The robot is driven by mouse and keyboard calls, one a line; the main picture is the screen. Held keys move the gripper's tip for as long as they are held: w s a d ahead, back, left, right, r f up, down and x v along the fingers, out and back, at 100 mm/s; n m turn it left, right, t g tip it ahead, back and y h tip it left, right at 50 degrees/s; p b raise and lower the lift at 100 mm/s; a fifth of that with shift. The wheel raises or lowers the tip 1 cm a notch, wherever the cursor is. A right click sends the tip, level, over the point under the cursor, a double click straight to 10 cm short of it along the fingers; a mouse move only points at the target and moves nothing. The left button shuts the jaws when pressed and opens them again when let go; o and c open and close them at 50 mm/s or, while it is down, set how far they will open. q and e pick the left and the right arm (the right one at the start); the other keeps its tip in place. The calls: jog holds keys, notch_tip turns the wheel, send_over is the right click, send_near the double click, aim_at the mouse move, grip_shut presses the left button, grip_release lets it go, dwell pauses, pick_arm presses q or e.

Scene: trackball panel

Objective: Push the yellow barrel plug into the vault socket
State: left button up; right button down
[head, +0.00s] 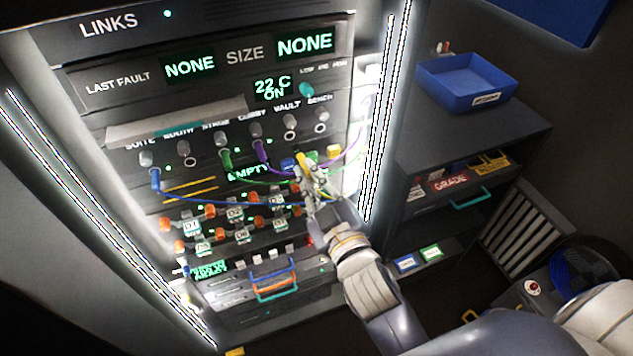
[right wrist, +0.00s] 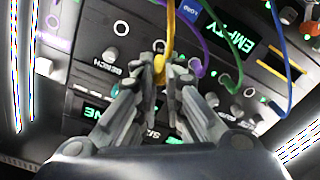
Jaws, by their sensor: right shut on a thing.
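The yellow barrel plug (head: 301,160) is between the fingertips of my right gripper (head: 308,176), in front of the panel. In the right wrist view, the yellow plug and its cable (right wrist: 170,30) rise from between the closed fingers of the right gripper (right wrist: 160,75). The vault socket (head: 291,134) is an empty ring under the VAULT label and its grey knob. In the head view the plug's tip shows below this ring, apart from it. In the wrist view the fingers and cable cover that area, so depth is unclear. My left gripper is not in view.
Blue (head: 155,180), green (head: 226,160) and purple (head: 262,152) cables run from neighbouring sockets, crossing near my right gripper. The bench socket (head: 320,128) to the right is empty. A sloping ledge (head: 175,120) juts out above the left sockets. A blue bin (head: 465,85) stands on the right cabinet.

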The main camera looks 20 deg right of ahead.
aim_at(295, 147)
jog(key=shift+w, duration=0.8)
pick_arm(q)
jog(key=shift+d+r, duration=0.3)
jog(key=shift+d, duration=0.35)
pick_arm(e)
jog(key=shift+w+a, duration=0.1)
jog(key=shift+w, duration=0.4)
pick_arm(q)
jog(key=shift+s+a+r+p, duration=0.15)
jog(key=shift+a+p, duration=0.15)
jog(key=shift+p, duration=0.1)
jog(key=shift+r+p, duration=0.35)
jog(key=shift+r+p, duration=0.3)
pick_arm(e)
jog(key=shift+w, duration=2.5)
jog(key=c, duration=1.6)
grip_release()
